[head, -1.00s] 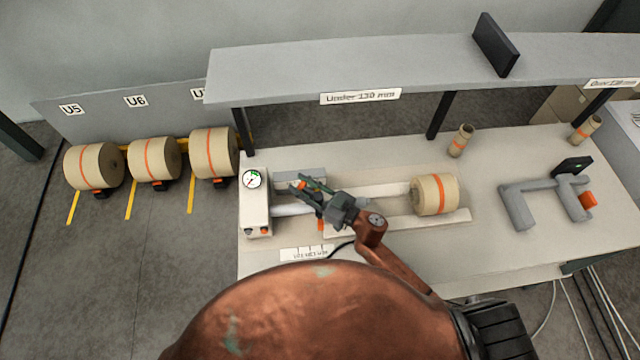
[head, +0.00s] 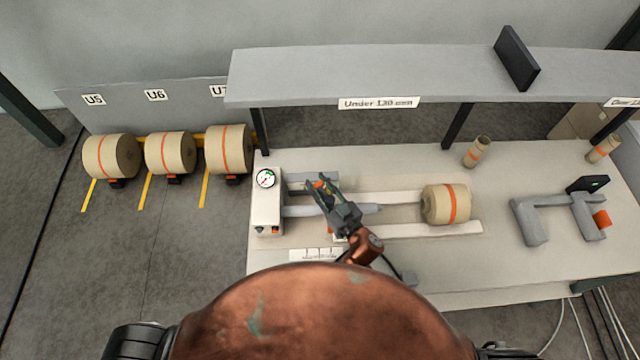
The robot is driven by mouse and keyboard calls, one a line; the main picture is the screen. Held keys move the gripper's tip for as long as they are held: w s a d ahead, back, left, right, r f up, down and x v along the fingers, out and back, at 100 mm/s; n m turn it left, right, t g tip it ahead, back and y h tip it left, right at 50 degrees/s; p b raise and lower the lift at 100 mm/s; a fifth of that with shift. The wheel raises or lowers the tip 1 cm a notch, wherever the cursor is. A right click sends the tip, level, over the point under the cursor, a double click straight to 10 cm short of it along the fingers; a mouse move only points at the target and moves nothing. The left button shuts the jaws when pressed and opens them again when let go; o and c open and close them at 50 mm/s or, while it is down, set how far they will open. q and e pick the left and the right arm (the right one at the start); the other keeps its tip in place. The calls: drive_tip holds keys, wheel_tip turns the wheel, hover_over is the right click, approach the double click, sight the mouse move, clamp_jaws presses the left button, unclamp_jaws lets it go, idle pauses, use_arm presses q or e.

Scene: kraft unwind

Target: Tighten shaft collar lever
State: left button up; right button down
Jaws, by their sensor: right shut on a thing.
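The collar itself is mostly hidden by the gripper, so I cannot tell how the lever sits. My left gripper is not in view.
A kraft roll (head: 446,204) with an orange band lies on pale rails (head: 440,230) to the right. A grey shelf (head: 290,75) overhangs the bench's back. A grey handled fixture (head: 530,220) stands at right.

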sight(333, 203)
drive_tip(key=c, duration=1.5)
unclamp_jaws()
drive_tip(key=shift+d, duration=0.1)
drive_tip(key=v, duration=1.2)
